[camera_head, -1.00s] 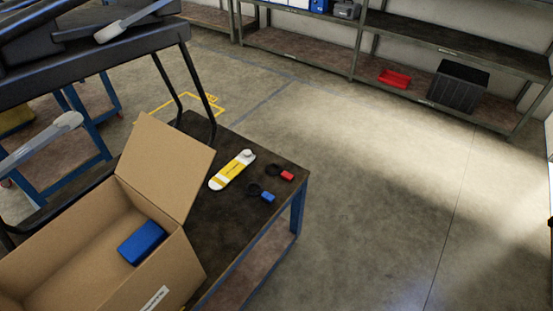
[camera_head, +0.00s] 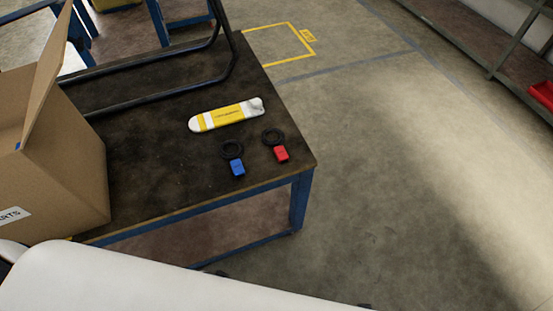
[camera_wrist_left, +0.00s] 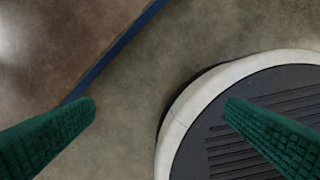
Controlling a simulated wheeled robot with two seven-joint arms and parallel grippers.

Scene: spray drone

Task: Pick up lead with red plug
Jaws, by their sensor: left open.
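The lead with the red plug (camera_head: 281,153) lies on the dark table top near its right corner in the head view. Its black coiled cable (camera_head: 273,137) lies just behind the plug. A similar lead with a blue plug (camera_head: 237,168) lies to its left, with its own black coil. My left gripper (camera_wrist_left: 160,108) shows in the left wrist view as two green ridged fingers spread wide apart with nothing between them. It is over the floor and my own round base, away from the leads. My right gripper is not in view.
A yellow and white device (camera_head: 226,115) lies behind the leads. A cardboard box (camera_head: 62,190) stands at the table's left, and a black frame (camera_head: 160,95) is at the back. The table's front edge (camera_head: 220,201) is clear. A shelf with a red bin (camera_head: 541,95) is far right.

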